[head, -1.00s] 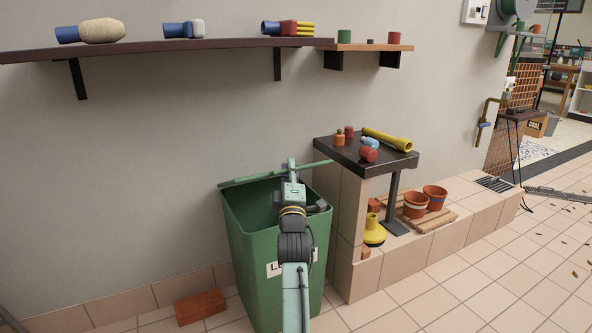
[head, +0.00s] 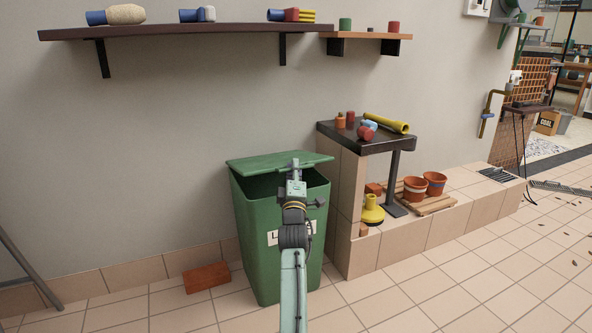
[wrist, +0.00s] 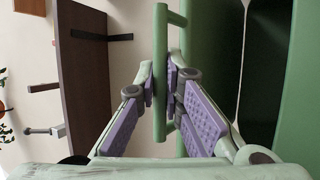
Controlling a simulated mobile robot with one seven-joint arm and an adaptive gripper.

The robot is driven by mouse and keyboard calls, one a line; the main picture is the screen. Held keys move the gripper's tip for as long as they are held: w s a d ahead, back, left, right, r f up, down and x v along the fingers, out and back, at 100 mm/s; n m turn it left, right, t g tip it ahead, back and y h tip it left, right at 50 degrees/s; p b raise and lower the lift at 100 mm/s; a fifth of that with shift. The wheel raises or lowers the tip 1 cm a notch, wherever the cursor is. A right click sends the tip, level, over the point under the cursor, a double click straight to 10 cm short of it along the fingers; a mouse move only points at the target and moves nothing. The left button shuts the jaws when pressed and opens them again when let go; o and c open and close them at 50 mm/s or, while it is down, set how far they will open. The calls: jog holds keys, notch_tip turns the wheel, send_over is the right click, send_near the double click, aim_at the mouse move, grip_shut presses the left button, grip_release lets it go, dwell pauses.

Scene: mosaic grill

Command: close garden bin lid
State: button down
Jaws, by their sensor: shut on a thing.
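The green garden bin (head: 252,235) stands against the wall with a white label on its front. Its green lid (head: 262,162) is tilted over the top, with a dark gap between its front edge and the bin rim. My gripper (head: 295,165) is at the lid's front edge. In the wrist view, my gripper (wrist: 162,82) has its purple-padded fingers shut on the green lid handle (wrist: 160,120). The lid's green surface (wrist: 212,45) shows beside it, and the bin (wrist: 302,110) is at the right. My arm hides part of the bin front.
A tiled ledge with a dark-topped stand (head: 365,140) is close to the bin's right. A loose brick (head: 206,277) lies on the floor at its left. A dark shelf (head: 180,30) runs along the wall above. The floor at front right is mostly clear.

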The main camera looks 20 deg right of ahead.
jog(key=shift+r, duration=0.2)
jog(key=c, duration=2)
grip_release()
jog(key=shift+o, duration=0.2)
notch_tip(320, 180, up, 10)
jog(key=shift+s, duration=0.15)
jog(key=shift+d+r, duration=0.1)
jog(key=shift+c, duration=0.5)
